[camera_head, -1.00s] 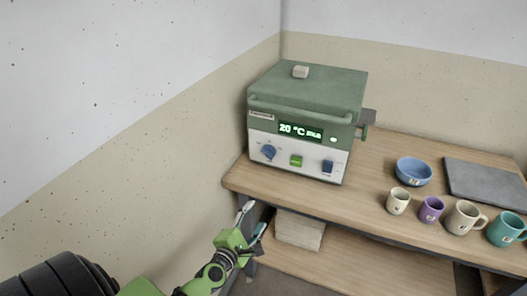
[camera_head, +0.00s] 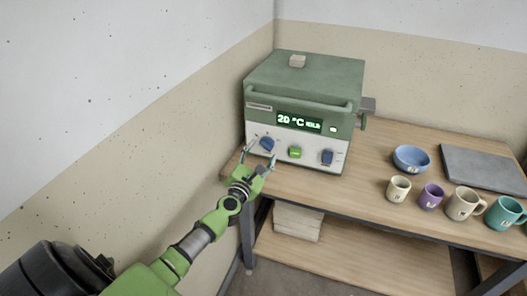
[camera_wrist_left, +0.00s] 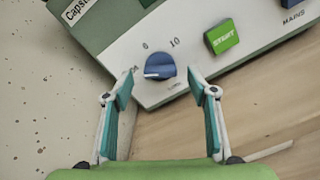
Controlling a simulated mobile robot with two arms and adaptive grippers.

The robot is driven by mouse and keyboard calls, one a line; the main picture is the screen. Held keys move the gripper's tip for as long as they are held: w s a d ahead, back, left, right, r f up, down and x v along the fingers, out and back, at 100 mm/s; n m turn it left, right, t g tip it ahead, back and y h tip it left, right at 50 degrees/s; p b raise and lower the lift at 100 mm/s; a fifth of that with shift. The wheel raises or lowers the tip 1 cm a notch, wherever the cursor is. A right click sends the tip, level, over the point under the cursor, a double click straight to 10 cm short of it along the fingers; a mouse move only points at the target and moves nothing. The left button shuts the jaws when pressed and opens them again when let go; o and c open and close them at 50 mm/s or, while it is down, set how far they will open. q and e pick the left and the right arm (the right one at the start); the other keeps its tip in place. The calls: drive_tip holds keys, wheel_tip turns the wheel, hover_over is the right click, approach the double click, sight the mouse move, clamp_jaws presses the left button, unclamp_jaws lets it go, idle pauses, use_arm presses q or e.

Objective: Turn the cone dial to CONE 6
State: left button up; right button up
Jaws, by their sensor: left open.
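The blue cone dial (camera_head: 267,144) is at the left of the green and white kiln's (camera_head: 305,80) front panel. In the left wrist view the dial (camera_wrist_left: 161,66) shows a white pointer mark towards its left side, near a small unclear label. The 6 is at its upper left and the 10 at its upper right. My left gripper (camera_head: 260,155) is open just in front of the dial; in the wrist view its two fingers (camera_wrist_left: 162,86) stand either side of and below the dial, apart from it. My right gripper is not in view.
A green START button (camera_wrist_left: 222,37) is right of the dial, and a blue MAINS switch (camera_head: 327,157) farther right. The display (camera_head: 299,122) reads 20 °C. A blue bowl (camera_head: 411,158), several mugs and a grey slab (camera_head: 485,167) are on the table's right. A wall is close at left.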

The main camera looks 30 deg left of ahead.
sight(266, 145)
use_arm(q)
drive_tip(key=shift+x, duration=0.9)
drive_tip(key=shift+w, duration=0.25)
drive_tip(key=c, duration=1.1)
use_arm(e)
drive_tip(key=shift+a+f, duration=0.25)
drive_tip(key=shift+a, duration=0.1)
